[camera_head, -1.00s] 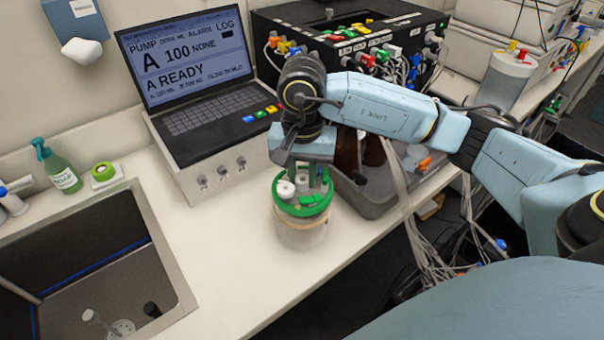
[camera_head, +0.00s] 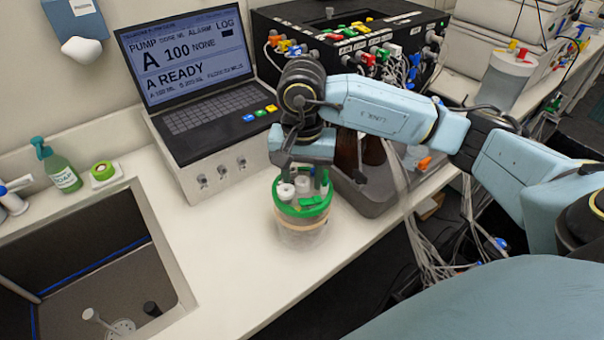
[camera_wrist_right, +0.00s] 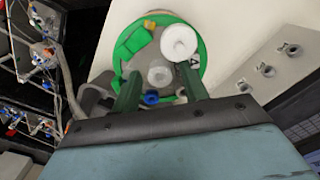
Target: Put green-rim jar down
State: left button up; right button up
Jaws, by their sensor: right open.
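The green-rim jar (camera_head: 300,236) stands upright on the white counter, in front of the pump box with the laptop. It has a clear body and a green ring on top, with white caps and small fittings on its lid. My right gripper (camera_head: 305,178) is directly above the lid, pointing down. In the right wrist view its two dark green fingers (camera_wrist_right: 161,78) are apart over the lid (camera_wrist_right: 158,52), with a grey port and a blue fitting between them. Whether a finger touches the lid is unclear. My left gripper is not in view.
A grey tray (camera_head: 372,208) with brown bottles sits close to the jar's right. The laptop (camera_head: 200,85) is behind left. A sink (camera_head: 90,262) and a green soap bottle (camera_head: 62,176) are at left. The counter's front edge is near the jar; bare counter lies left of it.

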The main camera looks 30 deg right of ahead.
notch_tip(320, 180, up, 12)
jog(key=shift+b, duration=0.45)
jog(key=shift+s, duration=0.1)
dwell(0.3)
